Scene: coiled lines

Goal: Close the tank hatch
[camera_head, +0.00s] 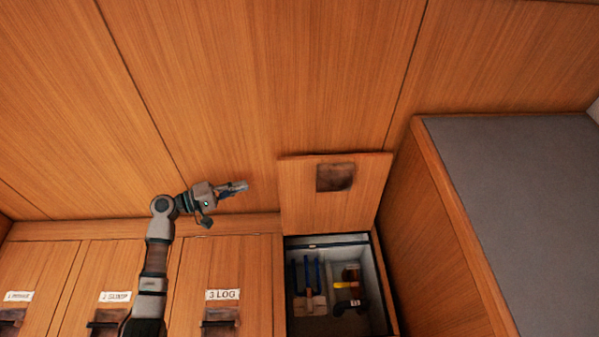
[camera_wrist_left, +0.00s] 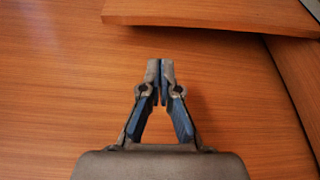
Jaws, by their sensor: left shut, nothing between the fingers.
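The tank hatch (camera_head: 303,193) is a wooden panel with a dark recessed pull (camera_head: 336,177). It stands raised at the far side of an open compartment (camera_head: 384,290), near the wooden back wall. My left gripper (camera_head: 244,186) is shut and empty, to the left of the hatch and apart from it. The left wrist view shows its fingertips (camera_wrist_left: 160,66) together in front of wood, with the edge of a wooden panel (camera_wrist_left: 210,14) at the top, probably the hatch. My right gripper is in neither view.
The compartment holds blue-handled tools (camera_head: 313,272) and a dark pipe-like part with a yellow band (camera_head: 346,285). Closed hatches with labels, including 3 LOG (camera_head: 223,295), lie to the left. A grey-topped wooden block (camera_head: 500,190) stands at the right.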

